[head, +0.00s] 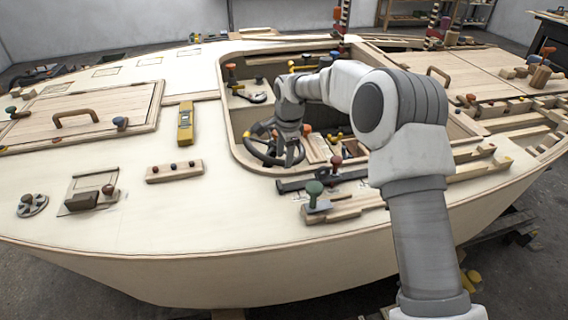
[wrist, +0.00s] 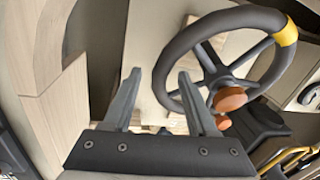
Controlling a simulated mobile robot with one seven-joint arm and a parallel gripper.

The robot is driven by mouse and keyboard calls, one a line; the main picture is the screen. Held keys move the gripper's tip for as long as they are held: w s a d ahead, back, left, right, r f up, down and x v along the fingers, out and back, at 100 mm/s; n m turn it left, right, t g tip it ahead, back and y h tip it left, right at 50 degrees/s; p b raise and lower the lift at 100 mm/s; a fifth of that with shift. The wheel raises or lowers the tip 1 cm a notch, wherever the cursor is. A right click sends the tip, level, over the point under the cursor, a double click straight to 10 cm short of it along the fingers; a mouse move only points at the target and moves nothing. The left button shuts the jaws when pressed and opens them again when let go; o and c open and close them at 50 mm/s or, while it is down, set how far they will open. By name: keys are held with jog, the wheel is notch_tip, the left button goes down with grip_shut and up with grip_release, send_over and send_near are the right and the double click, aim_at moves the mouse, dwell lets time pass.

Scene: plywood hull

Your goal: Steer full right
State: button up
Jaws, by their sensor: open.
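The steering wheel (head: 266,159) is in the open cockpit, partly hidden by my arm in the head view. In the wrist view the wheel (wrist: 174,56) has a dark rim, grey spokes and an orange knob (wrist: 230,98) near its middle. A yellow band (wrist: 287,33) on the rim lies at the upper right there; in the head view a yellow mark shows at the wheel's left. My gripper (head: 290,156) is open at the wheel's right side. In the wrist view the left part of the rim shows between my fingertips (wrist: 158,73), nearer the right finger; I cannot tell whether it touches.
The cockpit is enclosed by a raised wooden rim. Wood pieces and a red-knobbed lever (head: 335,162) stand close to the right of my gripper. A green-knobbed lever (head: 315,189) is nearer the front. A yellow level (head: 185,124) lies on the deck at left.

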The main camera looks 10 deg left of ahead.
jog(key=shift+w+f, duration=0.1)
jog(key=shift+f, duration=0.6)
grip_shut()
jog(key=shift+f, duration=0.1)
dwell(0.9)
